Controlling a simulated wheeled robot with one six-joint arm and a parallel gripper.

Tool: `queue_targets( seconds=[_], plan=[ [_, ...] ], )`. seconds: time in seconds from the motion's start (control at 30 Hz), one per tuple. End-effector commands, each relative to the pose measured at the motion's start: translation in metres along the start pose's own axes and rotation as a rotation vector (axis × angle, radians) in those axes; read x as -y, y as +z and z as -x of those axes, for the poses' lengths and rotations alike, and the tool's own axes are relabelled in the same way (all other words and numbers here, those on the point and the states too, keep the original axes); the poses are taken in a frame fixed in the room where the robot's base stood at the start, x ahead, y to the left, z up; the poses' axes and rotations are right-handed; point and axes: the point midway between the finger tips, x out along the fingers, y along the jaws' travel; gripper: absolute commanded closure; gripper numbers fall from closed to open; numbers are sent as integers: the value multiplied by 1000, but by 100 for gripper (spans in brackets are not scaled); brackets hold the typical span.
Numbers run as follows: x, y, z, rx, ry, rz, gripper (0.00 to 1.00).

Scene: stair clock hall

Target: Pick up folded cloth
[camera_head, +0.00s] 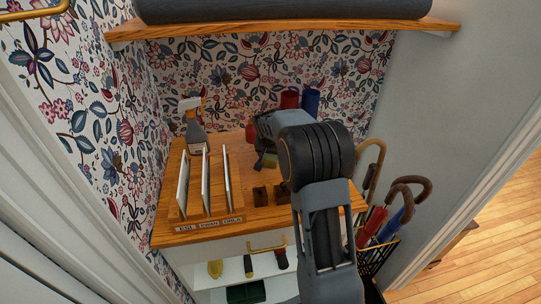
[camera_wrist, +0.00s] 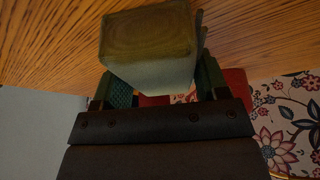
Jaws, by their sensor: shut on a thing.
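A thick, block-shaped thing (camera_wrist: 150,45), olive on one face and pale grey on another, sits between the fingers of my gripper (camera_wrist: 160,88) in the wrist view. I take it to be the folded cloth. Both fingers are shut on it, one at each side. In the head view my gripper (camera_head: 266,160) is over the back part of the wooden cabinet top (camera_head: 172,238). A small olive patch shows at the fingers there. My arm hides much of it, and I cannot tell whether the cloth touches the top.
A rack of upright white cards (camera_head: 205,180) and a spray bottle (camera_head: 196,135) stand left of my gripper. Red (camera_head: 290,98) and blue (camera_head: 311,101) containers stand behind it. Small dark blocks (camera_head: 260,196) sit in front. Umbrellas (camera_head: 371,225) stand at right; a wooden shelf (camera_head: 125,31) hangs above.

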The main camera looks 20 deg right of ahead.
Motion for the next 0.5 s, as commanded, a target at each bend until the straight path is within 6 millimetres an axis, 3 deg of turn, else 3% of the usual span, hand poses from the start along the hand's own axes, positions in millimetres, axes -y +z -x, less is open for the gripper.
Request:
queue_targets(
  seconds=[0.27, 0.5],
  plan=[
    [0, -5, 12, -3, -1, 0, 60],
    [-4, -8, 47, -5, -1, -1, 60]
  ],
)
